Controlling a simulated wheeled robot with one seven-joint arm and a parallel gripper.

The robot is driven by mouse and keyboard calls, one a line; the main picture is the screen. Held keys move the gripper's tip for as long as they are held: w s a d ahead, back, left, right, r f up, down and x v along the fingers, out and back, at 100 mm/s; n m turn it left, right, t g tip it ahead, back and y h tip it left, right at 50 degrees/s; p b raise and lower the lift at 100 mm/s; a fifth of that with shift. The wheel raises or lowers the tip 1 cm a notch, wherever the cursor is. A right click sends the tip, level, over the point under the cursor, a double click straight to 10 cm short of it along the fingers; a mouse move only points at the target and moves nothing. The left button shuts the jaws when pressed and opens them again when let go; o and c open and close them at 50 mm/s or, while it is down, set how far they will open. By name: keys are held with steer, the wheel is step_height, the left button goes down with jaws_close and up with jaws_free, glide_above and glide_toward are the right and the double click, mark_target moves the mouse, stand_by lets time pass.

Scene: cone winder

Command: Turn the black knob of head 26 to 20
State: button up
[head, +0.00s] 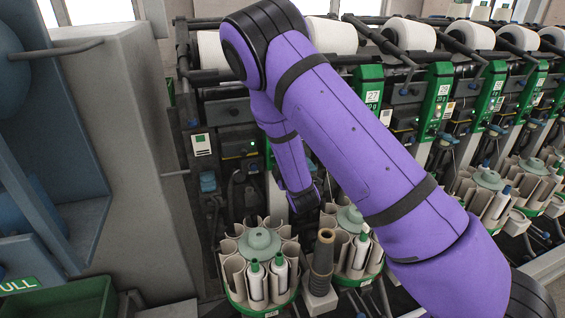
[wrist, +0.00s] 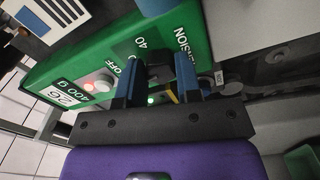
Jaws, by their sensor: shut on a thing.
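The knob's exact setting cannot be read. In the head view my purple arm hides this panel and my gripper cannot be made out.
A red-lit button (wrist: 100,85) is beside the 26 label. In the head view the panel of head 27 (head: 368,92) is just right of my arm. Round bobbin magazines (head: 262,243) and a brown-tipped tube (head: 325,250) stand below. A grey cabinet (head: 130,150) stands at left.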

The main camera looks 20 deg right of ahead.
steer(key=shift+n, duration=2)
steer(key=o, duration=0.9)
steer(key=shift+s, duration=0.1)
steer(key=s, duration=1)
steer(key=shift+s, duration=0.35)
